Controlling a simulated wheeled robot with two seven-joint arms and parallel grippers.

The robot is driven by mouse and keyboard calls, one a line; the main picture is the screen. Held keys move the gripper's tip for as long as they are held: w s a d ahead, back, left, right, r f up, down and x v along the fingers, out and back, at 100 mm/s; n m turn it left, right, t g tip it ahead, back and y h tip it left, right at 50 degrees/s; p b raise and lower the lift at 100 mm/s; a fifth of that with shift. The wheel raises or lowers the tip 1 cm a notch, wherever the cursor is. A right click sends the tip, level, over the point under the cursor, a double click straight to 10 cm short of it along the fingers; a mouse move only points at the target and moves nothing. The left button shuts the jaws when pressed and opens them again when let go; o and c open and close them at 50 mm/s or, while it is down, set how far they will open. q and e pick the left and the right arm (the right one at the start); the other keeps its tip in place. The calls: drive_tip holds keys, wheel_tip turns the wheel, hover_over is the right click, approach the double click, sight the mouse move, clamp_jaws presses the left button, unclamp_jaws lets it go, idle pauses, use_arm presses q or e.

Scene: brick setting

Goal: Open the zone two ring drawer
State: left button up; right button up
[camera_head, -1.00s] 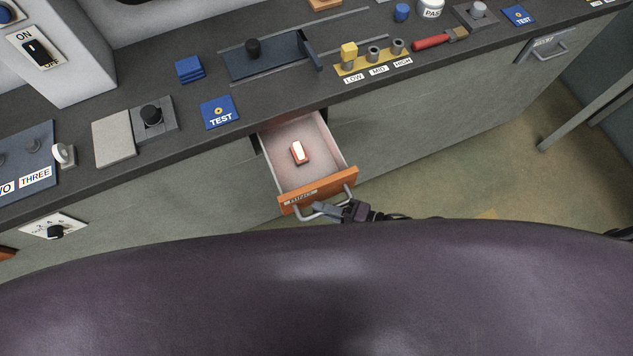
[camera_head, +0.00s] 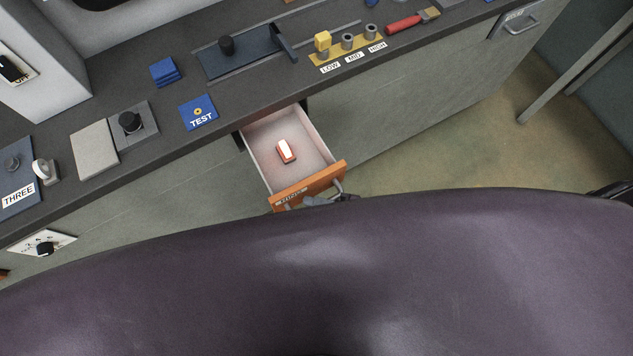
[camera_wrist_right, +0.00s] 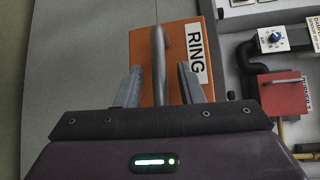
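The ring drawer (camera_head: 308,187) has an orange front and pale inner walls, and stands pulled out from the counter. Its front and RING label also show in the right wrist view (camera_wrist_right: 144,68). A metal bar handle (camera_wrist_right: 159,62) is on the front. A small red and white block (camera_head: 286,151) lies inside the drawer. My right gripper (camera_wrist_right: 159,82) has its fingers apart, one on each side of the handle, with gaps visible. In the head view it is mostly hidden at the handle behind my purple body. My left gripper is not in view.
The dark counter (camera_head: 165,130) carries a blue TEST pad (camera_head: 199,113), a slider plate (camera_head: 247,55), a yellow LOW-MID-HIGH strip (camera_head: 346,52) and a black knob (camera_head: 130,122). Floor is clear right of the open drawer.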

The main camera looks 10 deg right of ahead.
drive_tip(key=shift+d, duration=0.1)
drive_tip(key=v, duration=0.7)
drive_tip(key=shift+s+d+b, duration=0.2)
drive_tip(key=shift+d+b, duration=0.05)
drive_tip(key=shift+b, duration=0.15)
drive_tip(key=shift+d+r, duration=0.1)
